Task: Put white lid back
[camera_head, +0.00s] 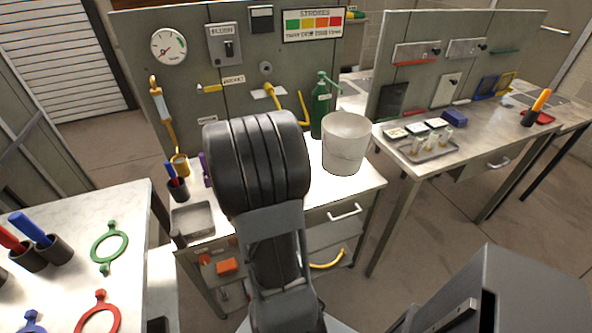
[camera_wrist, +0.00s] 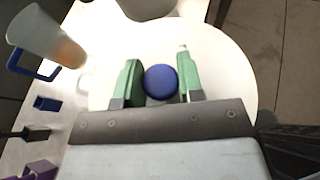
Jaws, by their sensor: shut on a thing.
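The white lid (camera_wrist: 222,55) is a large pale disc with a round blue knob (camera_wrist: 160,82) at its middle. In the wrist view my gripper (camera_wrist: 160,80) has its green fingers on either side of the knob and is shut on it. The lid lies under the fingers; I cannot tell its height above the bench. In the head view my black arm hides the gripper and lid. A white bucket (camera_head: 345,145) stands on the bench just right of my arm. A pale rounded container, likely the bucket (camera_wrist: 146,7), shows past the lid's far edge in the wrist view.
A green bottle (camera_head: 320,108) stands behind the bucket, near the back panel (camera_head: 190,95). A grey tray (camera_head: 192,219) lies at the bench's front left. A clear jug (camera_wrist: 40,33) with a blue handle and a blue block (camera_wrist: 46,103) are left of the lid.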

